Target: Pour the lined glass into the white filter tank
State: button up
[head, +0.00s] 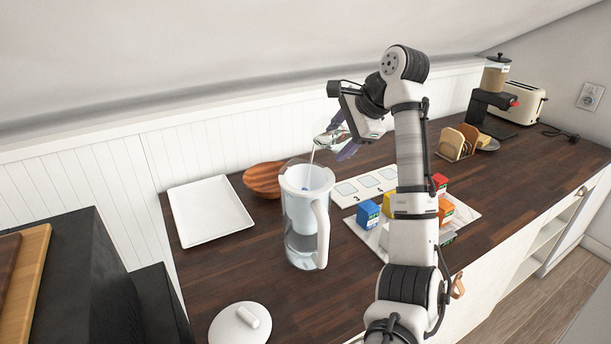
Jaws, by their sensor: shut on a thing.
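The white filter tank (308,205) sits in the top of a clear jug with a white handle (322,235), upright and uncovered on the dark wood counter. My gripper (343,136) is shut on the lined glass (326,139), above and slightly right of the jug. The glass is tipped to the left with its mouth towards the tank. A thin pale stream runs from it down into the tank's opening. Clear liquid shows low in the jug. The lines on the glass are too small to make out, and the fingers partly hide it.
A white lid (239,324) lies in front of the jug. A white square tray (209,211) and a wooden bowl (263,180) are to the left. A numbered white card (364,186) and small coloured boxes (368,213) are to the right. A toaster (519,102) stands far back.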

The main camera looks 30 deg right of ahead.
jog(key=shift+f+n+h, duration=0.3)
jog(key=shift+f+h, duration=0.5)
jog(key=shift+f, duration=0.2)
